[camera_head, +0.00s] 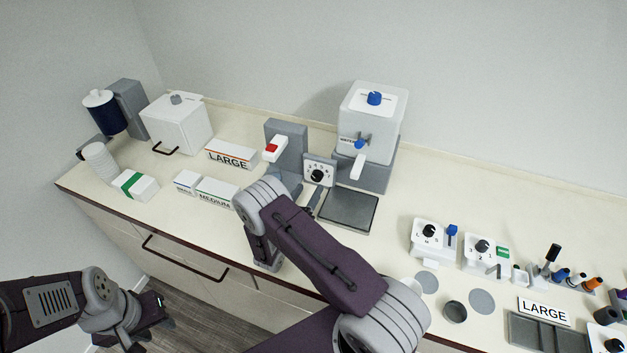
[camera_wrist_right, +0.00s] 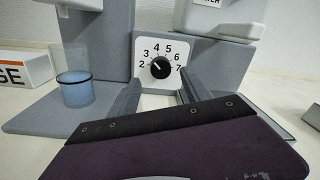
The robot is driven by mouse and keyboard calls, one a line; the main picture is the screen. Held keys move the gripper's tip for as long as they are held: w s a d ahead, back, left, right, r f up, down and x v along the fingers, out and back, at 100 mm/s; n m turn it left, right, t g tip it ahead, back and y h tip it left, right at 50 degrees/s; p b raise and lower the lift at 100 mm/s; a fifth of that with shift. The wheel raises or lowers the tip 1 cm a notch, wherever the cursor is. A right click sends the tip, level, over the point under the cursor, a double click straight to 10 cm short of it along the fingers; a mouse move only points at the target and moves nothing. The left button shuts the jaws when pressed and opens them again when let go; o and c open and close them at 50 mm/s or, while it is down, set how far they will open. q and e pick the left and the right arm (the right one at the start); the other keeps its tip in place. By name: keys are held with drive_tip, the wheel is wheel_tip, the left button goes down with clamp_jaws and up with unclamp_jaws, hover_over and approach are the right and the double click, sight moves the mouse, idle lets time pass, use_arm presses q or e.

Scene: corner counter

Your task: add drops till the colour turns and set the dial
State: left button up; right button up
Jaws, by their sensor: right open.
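The dial (camera_head: 319,172) is a black knob on a white plate beside a grey dispenser. It also shows in the right wrist view (camera_wrist_right: 160,67), its white mark pointing up and left near 3. The dispenser (camera_head: 287,138) has a white head with a red button (camera_head: 271,147). A clear cup of pale blue liquid (camera_wrist_right: 75,90) stands on its grey base. My right gripper (camera_wrist_right: 158,96) is open and empty, its fingers short of the dial and on either side below it. My left gripper (camera_head: 152,312) is low beside the counter front; its jaw opening is unclear.
A white water dispenser (camera_head: 372,110) with a blue knob stands behind right, a dark tray (camera_head: 349,209) before it. A LARGE box (camera_head: 232,153) and a MEDIUM box (camera_head: 217,193) lie left. More dial units (camera_head: 434,238) stand right. My right arm covers the front middle counter.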

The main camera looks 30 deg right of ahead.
sight(316, 179)
drive_tip(key=x, duration=0.4)
drive_tip(key=shift+w+d+p, duration=0.2)
drive_tip(key=shift+d+p, duration=0.1)
drive_tip(key=shift+p, duration=0.05)
clamp_jaws()
drive_tip(key=shift+f+n+b, duration=0.2)
drive_tip(key=shift+n+b, duration=0.1)
drive_tip(key=shift+b, duration=0.15)
drive_tip(key=shift+n+b, duration=0.3)
drive_tip(key=shift+n, duration=0.1)
drive_tip(key=shift+r, duration=0.2)
unclamp_jaws()
